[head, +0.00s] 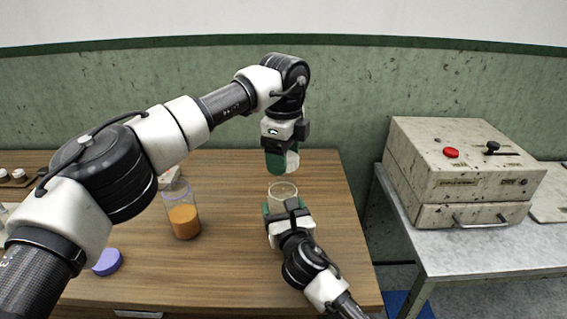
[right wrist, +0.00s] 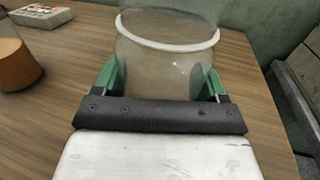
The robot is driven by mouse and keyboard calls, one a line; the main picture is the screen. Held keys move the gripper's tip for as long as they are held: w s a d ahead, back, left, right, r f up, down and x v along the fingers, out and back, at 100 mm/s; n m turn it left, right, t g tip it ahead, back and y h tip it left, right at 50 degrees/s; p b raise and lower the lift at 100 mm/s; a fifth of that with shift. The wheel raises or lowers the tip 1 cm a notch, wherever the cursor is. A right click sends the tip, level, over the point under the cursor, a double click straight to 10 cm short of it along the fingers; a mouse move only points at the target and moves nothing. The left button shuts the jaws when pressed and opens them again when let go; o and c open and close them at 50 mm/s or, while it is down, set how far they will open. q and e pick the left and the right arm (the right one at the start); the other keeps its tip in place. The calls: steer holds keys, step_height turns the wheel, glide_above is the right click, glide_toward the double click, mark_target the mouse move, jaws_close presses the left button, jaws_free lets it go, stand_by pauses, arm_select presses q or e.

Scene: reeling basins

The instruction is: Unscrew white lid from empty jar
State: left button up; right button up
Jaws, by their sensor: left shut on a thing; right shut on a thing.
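The empty clear jar (head: 283,190) stands upright on the wooden table, its round top facing up with no lid seen on it. My right gripper (head: 284,212) is shut around its sides; the right wrist view shows green fingers on both sides of the jar (right wrist: 165,70), with a pale ring around it. My left gripper (head: 280,163) points down just above the jar, shut on a white thing, which looks like the white lid (head: 292,161). The fingers hide most of it. A small gap shows between it and the jar.
A jar with orange contents (head: 183,217) stands left of the empty jar. A purple lid (head: 107,262) lies at the table's front left. A box-like machine with a red button (head: 451,153) stands on a separate grey table at right.

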steer(key=o, duration=1.7)
